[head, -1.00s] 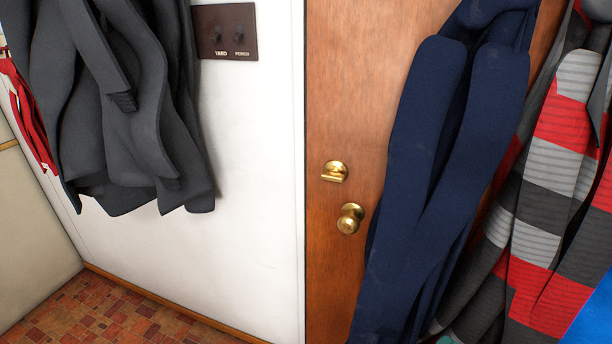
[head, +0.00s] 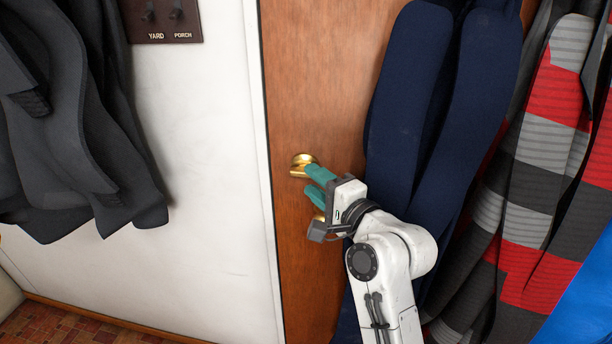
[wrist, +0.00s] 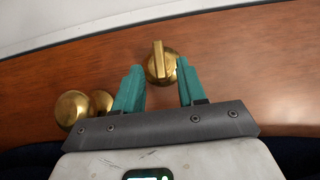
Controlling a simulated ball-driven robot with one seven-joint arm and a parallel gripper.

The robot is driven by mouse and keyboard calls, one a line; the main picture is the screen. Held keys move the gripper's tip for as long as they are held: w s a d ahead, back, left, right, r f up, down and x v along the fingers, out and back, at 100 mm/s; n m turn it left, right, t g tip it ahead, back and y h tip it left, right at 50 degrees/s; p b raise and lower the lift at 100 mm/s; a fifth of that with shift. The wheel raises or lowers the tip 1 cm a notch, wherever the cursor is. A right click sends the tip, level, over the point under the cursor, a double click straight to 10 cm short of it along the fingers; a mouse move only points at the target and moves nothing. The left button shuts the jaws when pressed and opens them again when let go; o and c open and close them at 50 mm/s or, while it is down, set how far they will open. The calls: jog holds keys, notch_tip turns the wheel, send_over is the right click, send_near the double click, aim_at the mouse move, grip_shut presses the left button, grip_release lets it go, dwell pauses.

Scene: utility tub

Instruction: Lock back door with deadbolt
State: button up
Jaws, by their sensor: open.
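The brown wooden door (head: 310,90) is in front of me. Its brass deadbolt (head: 301,161) sits above a brass knob, which my gripper mostly hides in the head view. In the wrist view the deadbolt (wrist: 160,62) shows its thumb-turn lined up roughly with my fingers' direction, and the round knob (wrist: 73,108) is at the left. My gripper (head: 312,182) is open at the deadbolt, with teal fingers. In the wrist view my gripper (wrist: 160,85) has one finger each side of the thumb-turn, the right one closer. Whether they touch it I cannot tell.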

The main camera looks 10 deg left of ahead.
aim_at(307, 177)
jog(key=shift+x, duration=1.65)
jog(key=shift+c, duration=0.4)
grip_shut()
